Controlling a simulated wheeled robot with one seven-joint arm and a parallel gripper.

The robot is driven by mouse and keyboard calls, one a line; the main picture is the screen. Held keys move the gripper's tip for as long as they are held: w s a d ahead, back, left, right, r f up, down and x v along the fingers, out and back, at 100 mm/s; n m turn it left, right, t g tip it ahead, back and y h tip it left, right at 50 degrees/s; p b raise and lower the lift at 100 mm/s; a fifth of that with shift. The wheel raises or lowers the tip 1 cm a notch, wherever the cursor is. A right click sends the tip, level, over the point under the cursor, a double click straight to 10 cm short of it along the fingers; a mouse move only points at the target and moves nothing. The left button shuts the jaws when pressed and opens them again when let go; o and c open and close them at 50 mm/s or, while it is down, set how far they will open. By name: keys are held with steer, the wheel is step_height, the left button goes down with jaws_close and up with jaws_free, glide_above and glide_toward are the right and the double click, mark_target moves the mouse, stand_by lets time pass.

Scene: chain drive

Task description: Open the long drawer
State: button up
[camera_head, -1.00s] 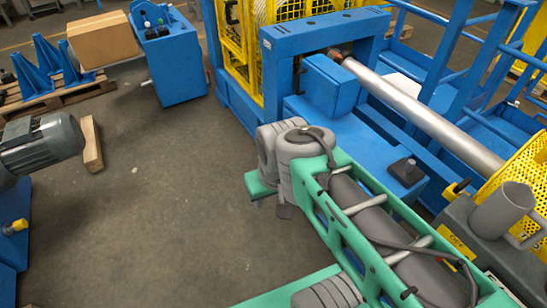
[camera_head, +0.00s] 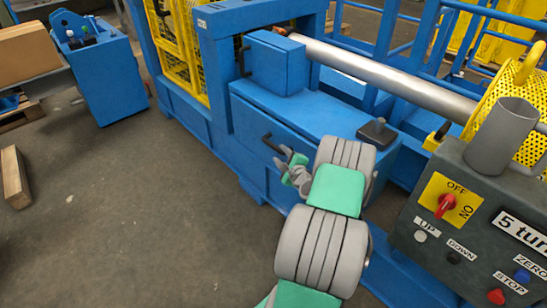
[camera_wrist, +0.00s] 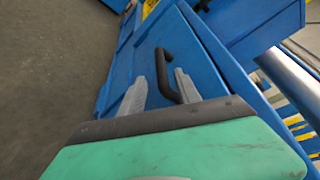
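The long drawer (camera_head: 262,118) is a blue front low on the blue machine in the head view, and it looks shut. Its black bar handle (camera_head: 272,143) is just beyond my gripper (camera_head: 291,168), which is partly hidden by my wrist there. In the wrist view, the black handle (camera_wrist: 166,72) shows on the blue drawer front (camera_wrist: 205,75). My gripper (camera_wrist: 160,78) is open, with its two grey fingers apart. The handle appears between the fingertips in that view; I cannot tell whether they touch it.
A smaller blue box (camera_head: 277,62) with its own black handle stands above the drawer. A control panel (camera_head: 470,215) with buttons and a red switch is at right. A long metal shaft (camera_head: 390,75) crosses behind.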

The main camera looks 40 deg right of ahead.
mark_target(276, 149)
steer(key=b+x, duration=0.1)
steer(key=x, duration=0.6)
steer(key=shift+w, duration=0.15)
steer(key=shift+r, duration=0.1)
steer(key=shift+c, duration=0.4)
jaws_close()
stand_by(0.6)
